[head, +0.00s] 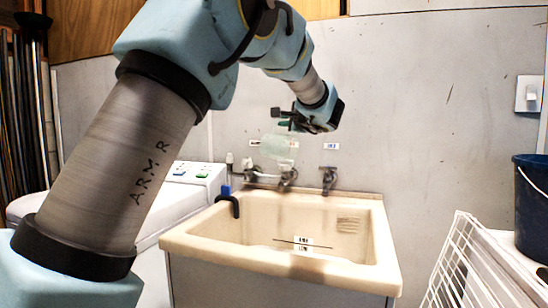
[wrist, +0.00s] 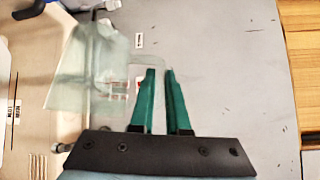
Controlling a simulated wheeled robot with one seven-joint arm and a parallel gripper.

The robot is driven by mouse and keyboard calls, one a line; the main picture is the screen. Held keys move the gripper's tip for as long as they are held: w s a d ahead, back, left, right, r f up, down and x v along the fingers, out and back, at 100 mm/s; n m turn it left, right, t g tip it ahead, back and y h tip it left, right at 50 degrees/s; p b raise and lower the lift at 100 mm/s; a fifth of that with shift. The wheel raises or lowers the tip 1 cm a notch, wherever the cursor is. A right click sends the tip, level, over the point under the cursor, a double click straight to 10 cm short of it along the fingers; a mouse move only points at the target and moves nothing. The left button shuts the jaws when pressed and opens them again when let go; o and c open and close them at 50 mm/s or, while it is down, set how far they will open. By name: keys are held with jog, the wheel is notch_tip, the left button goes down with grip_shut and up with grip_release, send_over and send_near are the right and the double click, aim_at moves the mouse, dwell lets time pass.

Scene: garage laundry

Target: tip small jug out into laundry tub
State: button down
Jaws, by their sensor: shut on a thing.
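The small jug (head: 279,148) is clear, pale green and see-through, held in the air above the back of the laundry tub in the head view. The cream laundry tub (head: 215,243) stands below it, its basin open. My gripper (head: 287,124) is above the jug. In the wrist view the green fingers of my gripper (wrist: 160,100) are close together around the jug's handle, with the jug (wrist: 85,78) to their left. The jug's exact tilt and whether anything is inside are hard to tell.
Taps (head: 329,179) stand along the tub's back edge. A white washing machine (head: 185,178) is left of the tub. A white wire rack (head: 468,262) and a dark blue bucket (head: 531,205) are at the right. A grey wall is close behind.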

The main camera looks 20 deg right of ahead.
jog(key=r+n+g+p, duration=0.1)
jog(key=n+g+p, duration=0.1)
jog(key=p, duration=0.2)
jog(key=shift+r+g+h+p, duration=0.2)
jog(key=shift+g+h+p, duration=0.1)
jog(key=shift+g, duration=0.1)
jog(key=shift+f+n+g, duration=0.3)
jog(key=shift+n+g, duration=0.1)
jog(key=shift+r+p, duration=0.15)
jog(key=shift+p, duration=0.25)
jog(key=shift+r+n+g+h+p, duration=0.3)
jog(key=shift+r+g+p, duration=0.1)
jog(key=shift+p, duration=0.65)
jog(key=n+g+h+p, duration=0.1)
jog(key=g+p, duration=0.1)
jog(key=p, duration=0.2)
jog(key=shift+r+p, duration=0.15)
jog(key=shift+p, duration=0.25)
jog(key=n+g+h+p, duration=0.1)
jog(key=p, duration=0.3)
jog(key=shift+r+p, duration=0.1)
jog(key=shift+p, duration=0.2)
jog(key=shift+g, duration=0.4)
jog(key=shift+f, duration=0.2)
jog(key=shift+r+n+p, duration=0.1)
jog(key=shift+n+p, duration=0.2)
jog(key=shift+p, duration=0.1)
